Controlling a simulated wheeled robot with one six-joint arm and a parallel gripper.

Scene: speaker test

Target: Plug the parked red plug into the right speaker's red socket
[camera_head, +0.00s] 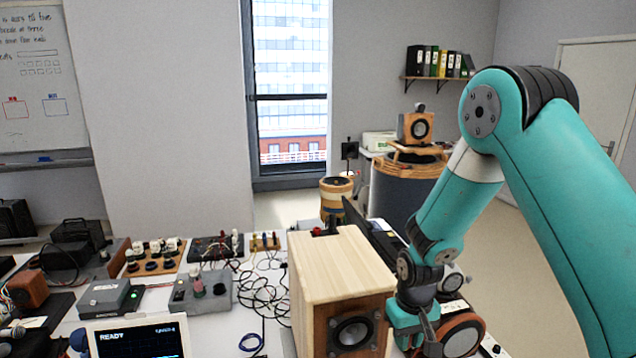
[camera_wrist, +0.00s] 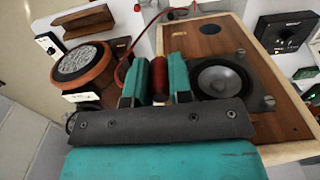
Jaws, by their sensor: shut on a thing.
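My gripper (camera_wrist: 158,84) is shut on a red plug (camera_wrist: 159,72), which shows between the two teal fingers in the wrist view. A red cable (camera_wrist: 134,50) curves beside it. A wooden speaker (camera_wrist: 205,40) with a grey cone (camera_wrist: 216,78) lies right beside the fingers; I cannot tell whether they touch. In the head view my gripper (camera_head: 420,334) is low at the right side of this light-topped wooden speaker (camera_head: 340,258); the plug is hidden there. I cannot make out a red socket, nor tell whether this is the right speaker.
A round wooden unit with a grey mesh top (camera_wrist: 78,62) stands left of my fingers in the wrist view. The white table (camera_head: 215,335) holds a screen (camera_head: 138,338), a grey box with knobs (camera_head: 200,290) and tangled cables (camera_head: 262,290). A drum-like stand (camera_head: 405,190) is behind.

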